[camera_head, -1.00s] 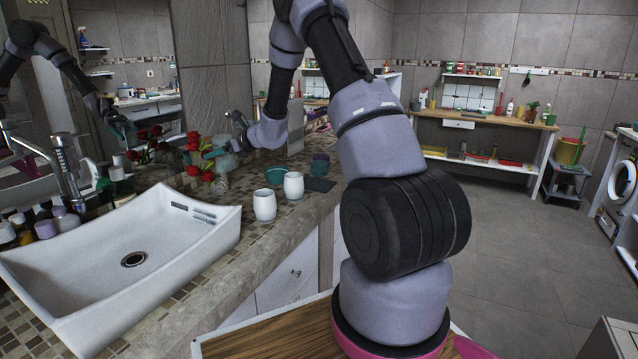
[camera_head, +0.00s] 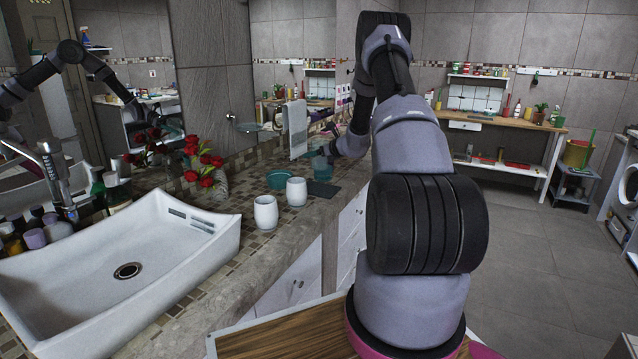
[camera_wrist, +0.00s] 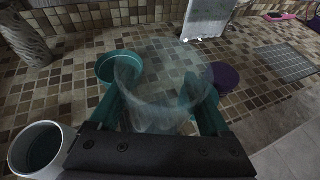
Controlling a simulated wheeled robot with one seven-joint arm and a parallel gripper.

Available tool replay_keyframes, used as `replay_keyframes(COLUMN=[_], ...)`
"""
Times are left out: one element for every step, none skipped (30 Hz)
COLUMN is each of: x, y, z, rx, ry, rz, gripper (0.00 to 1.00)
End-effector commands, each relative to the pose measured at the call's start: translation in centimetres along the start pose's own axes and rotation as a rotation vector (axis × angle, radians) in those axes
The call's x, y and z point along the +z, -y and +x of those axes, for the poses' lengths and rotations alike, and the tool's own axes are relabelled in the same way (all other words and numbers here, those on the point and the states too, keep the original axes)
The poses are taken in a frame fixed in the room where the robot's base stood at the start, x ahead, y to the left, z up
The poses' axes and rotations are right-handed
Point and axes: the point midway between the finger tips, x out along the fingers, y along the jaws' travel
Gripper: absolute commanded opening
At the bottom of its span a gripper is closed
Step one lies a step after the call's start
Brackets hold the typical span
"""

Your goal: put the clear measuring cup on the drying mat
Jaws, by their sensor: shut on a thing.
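The clear measuring cup (camera_wrist: 165,85) is upright between the teal fingers of my gripper (camera_wrist: 160,112), which is shut on it, in the wrist view. In the head view my gripper (camera_head: 322,163) is over the far part of the counter; the cup is hard to make out there. A grey mat with a grid pattern, seemingly the drying mat (camera_wrist: 287,62), lies on the counter right of the cup in the wrist view. Its surface looks empty. My arm seems to hide it in the head view.
A purple cup (camera_wrist: 224,77) is between the held cup and the mat. A hanging towel (camera_head: 297,128) and red flowers (camera_head: 205,165) are along the wall.

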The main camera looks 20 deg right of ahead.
Motion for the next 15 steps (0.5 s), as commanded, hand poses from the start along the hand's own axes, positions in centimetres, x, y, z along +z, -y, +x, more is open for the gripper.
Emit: replay_keyframes(x=[-1.2,-1.8,-2.4,-2.9,-3.3,-3.7,-3.9,-4.0,-4.2,-4.4,-4.7,-5.0,-5.4,-5.8,-6.4], y=[-0.1,-0.1,-0.1,-0.1,-0.1,-0.1,-0.1,-0.1,-0.1,-0.1,-0.1,-0.1,-0.1,-0.1,-0.1], z=[0.5,0.7,1.0,1.2,1.3,1.5,1.6,1.7,1.8,1.9,2.0,2.1,2.3,2.4,2.7], rx=[0.001,0.001,0.001,0.001,0.002,0.002,0.001,0.001,0.001,0.001,0.001,0.001,0.001,0.001,0.001], ry=[-0.003,-0.003,-0.003,-0.003,-0.003,-0.002,-0.001,-0.001,0.000,-0.001,-0.001,-0.001,-0.002,-0.002,-0.003], rz=[0.005,0.005,0.004,0.004,0.003,0.002,0.002,0.002,0.001,0.001,0.001,0.002,0.002,0.003,0.003], gripper=[0.02,0.02,0.02,0.02,0.02,0.02,0.02,0.02,0.02,0.02,0.02,0.02,0.02,0.02,0.02])
